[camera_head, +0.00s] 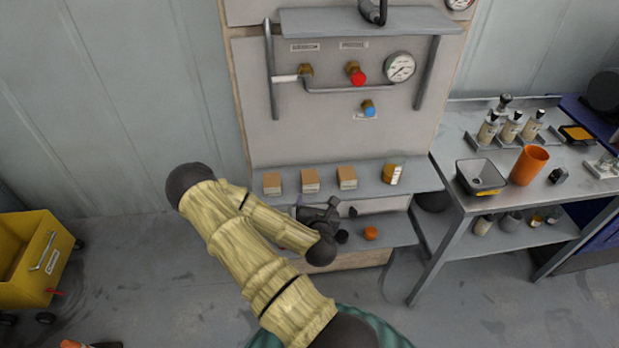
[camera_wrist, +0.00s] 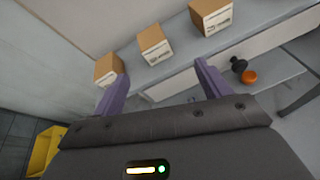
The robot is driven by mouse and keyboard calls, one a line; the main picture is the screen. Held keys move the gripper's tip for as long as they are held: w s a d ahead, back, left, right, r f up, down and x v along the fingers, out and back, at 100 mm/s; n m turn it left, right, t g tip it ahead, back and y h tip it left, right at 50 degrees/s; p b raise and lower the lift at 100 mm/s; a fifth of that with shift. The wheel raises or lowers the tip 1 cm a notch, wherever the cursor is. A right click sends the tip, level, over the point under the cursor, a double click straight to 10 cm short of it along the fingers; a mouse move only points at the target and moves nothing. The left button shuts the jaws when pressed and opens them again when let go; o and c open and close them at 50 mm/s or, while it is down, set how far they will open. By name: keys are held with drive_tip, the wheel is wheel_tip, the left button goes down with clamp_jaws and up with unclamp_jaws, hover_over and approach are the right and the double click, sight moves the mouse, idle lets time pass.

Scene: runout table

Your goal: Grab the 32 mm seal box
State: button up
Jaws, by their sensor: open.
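Three similar brown boxes with white label faces stand in a row on the upper shelf: the left box (camera_head: 272,183), the middle box (camera_head: 310,180) and the right box (camera_head: 347,178). The wrist view shows the left (camera_wrist: 107,68), middle (camera_wrist: 154,44) and right (camera_wrist: 211,14) boxes. Their labels are too small to read, so I cannot tell which is the 32 mm seal box. My gripper (camera_wrist: 162,84) is open and empty, its purple fingers apart below the boxes. The left fingertip overlaps the left box in the picture; contact cannot be told. In the head view my gripper (camera_head: 318,214) is just below the shelf front.
The lower shelf (camera_head: 398,230) holds an orange item (camera_head: 370,233) and dark knobs. A steel table (camera_head: 455,185) stands at right, a yellow cart (camera_head: 25,262) at left.

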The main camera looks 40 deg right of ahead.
drive_tip(key=n, duration=0.2)
drive_tip(key=r+n+t, duration=0.1)
drive_tip(key=shift+a+n+y, duration=0.15)
drive_tip(key=shift+n+y, duration=0.25)
drive_tip(key=shift+w+f, duration=0.1)
drive_tip(key=b+x, duration=0.2)
drive_tip(key=b, duration=0.4)
drive_tip(key=shift+a+f, duration=0.1)
drive_tip(key=shift+a, duration=0.05)
drive_tip(key=b, duration=0.4)
drive_tip(key=shift+w+d+f, duration=0.15)
drive_tip(key=shift+d, duration=0.15)
